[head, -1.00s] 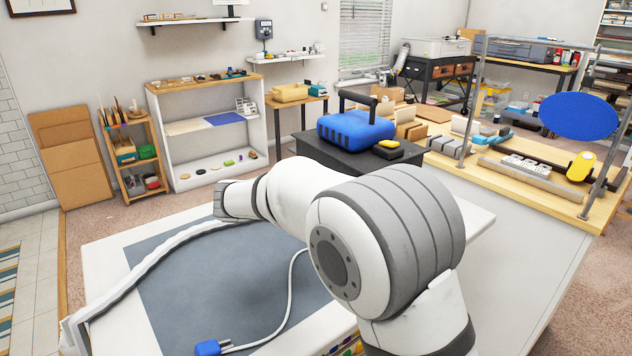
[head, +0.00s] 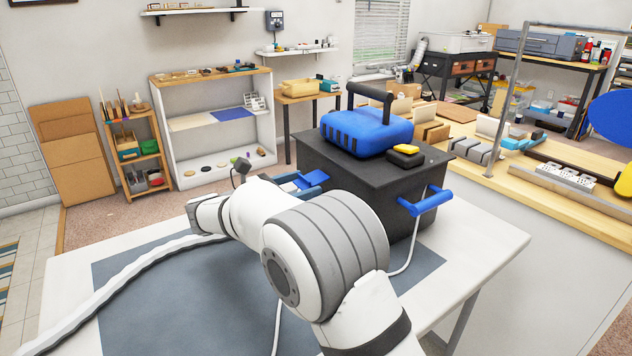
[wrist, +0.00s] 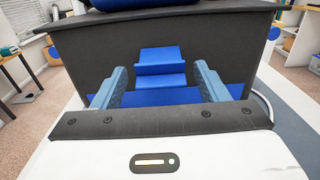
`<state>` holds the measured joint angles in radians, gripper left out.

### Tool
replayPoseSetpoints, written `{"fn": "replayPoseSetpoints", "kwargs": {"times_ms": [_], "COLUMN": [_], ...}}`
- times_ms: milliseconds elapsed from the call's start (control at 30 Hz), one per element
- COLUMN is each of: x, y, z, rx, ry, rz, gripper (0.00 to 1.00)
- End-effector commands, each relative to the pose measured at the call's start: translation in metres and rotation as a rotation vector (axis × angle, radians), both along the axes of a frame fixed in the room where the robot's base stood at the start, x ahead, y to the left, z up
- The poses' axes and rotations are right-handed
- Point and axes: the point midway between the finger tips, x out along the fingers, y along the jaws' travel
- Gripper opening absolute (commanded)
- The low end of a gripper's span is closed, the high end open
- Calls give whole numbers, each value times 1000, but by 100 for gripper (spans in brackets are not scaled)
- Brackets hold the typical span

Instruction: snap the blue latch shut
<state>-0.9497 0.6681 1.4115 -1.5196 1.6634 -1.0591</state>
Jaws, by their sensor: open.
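The blue latch (wrist: 162,68) is on the front of a dark box, in the middle of the wrist view. It looks like a stepped flap, standing out from the box wall. In the head view the latch (head: 313,178) juts from the box's left side, partly hidden by my arm. The dark box (head: 348,178) stands on a white table. My gripper (wrist: 161,74) is open and empty, with one blue-grey finger on each side of the latch in the picture. I cannot tell whether the fingers touch it. In the head view my gripper (head: 297,183) is close by the latch.
A blue case (head: 366,132) and a small yellow-and-black item (head: 405,155) sit on the box lid. A blue handle (head: 427,202) sticks out on the box's right side, near a white cord (head: 408,262).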

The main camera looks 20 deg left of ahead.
Motion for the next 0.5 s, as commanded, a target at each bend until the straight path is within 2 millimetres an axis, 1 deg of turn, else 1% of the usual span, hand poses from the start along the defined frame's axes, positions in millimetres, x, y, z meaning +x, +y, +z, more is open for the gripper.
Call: {"fn": "replayPoseSetpoints", "kwargs": {"times_ms": [33,200,333,500], "x": [7,22,27,28], "y": [-7,-20,-25,-25], "z": [-2,-1,0,0], "rx": [0,0,-1,-1], "ry": [0,0,1,1], "rz": [-3,-2,-1,-1], "gripper": [67,67,67,67]}}
